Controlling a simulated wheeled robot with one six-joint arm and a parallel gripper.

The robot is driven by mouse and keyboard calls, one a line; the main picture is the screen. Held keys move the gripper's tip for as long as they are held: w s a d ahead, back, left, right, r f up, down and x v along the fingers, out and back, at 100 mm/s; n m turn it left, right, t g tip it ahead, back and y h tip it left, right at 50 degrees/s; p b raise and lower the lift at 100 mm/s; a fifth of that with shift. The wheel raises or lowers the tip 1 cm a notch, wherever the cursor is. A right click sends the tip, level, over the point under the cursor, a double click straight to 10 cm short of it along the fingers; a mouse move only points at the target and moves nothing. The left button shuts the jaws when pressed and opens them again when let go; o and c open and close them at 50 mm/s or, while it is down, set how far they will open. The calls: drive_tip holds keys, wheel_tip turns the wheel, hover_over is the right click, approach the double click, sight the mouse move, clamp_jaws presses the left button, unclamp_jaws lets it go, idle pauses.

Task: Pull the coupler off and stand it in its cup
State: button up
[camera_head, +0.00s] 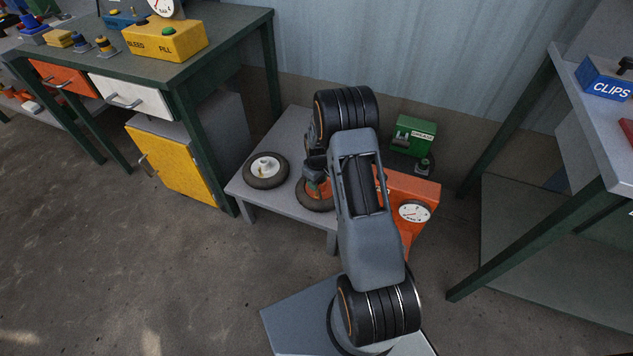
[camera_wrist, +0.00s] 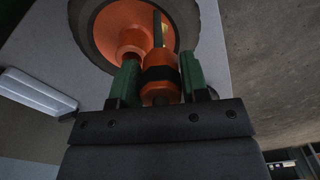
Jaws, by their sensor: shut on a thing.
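The coupler (camera_wrist: 160,92) is orange with a black band, and a thin dark stem rises from it. My gripper (camera_wrist: 157,72) is shut on it, one green finger on each side. It is in front of the wheel with the orange hub (camera_wrist: 112,19); I cannot tell whether it is still on a valve. In the head view my gripper (camera_head: 317,168) is over that wheel (camera_head: 312,201) on the low grey table, partly hidden by my arm. I cannot make out the coupler's cup for certain.
A wheel with a white hub (camera_head: 266,168) lies to the left on the grey table (camera_head: 285,206). An orange unit with a gauge (camera_head: 414,211) stands right of my arm, and a green box (camera_head: 413,136) behind it. A dark bench (camera_head: 225,35) stands at the left.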

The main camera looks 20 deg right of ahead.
drive_tip(key=shift+r+p, duration=0.5)
drive_tip(key=shift+r, duration=0.35)
drive_tip(key=shift+r, duration=0.1)
drive_tip(key=shift+c, duration=0.5)
drive_tip(key=shift+r+p, duration=1.45)
drive_tip(key=shift+r, duration=0.5)
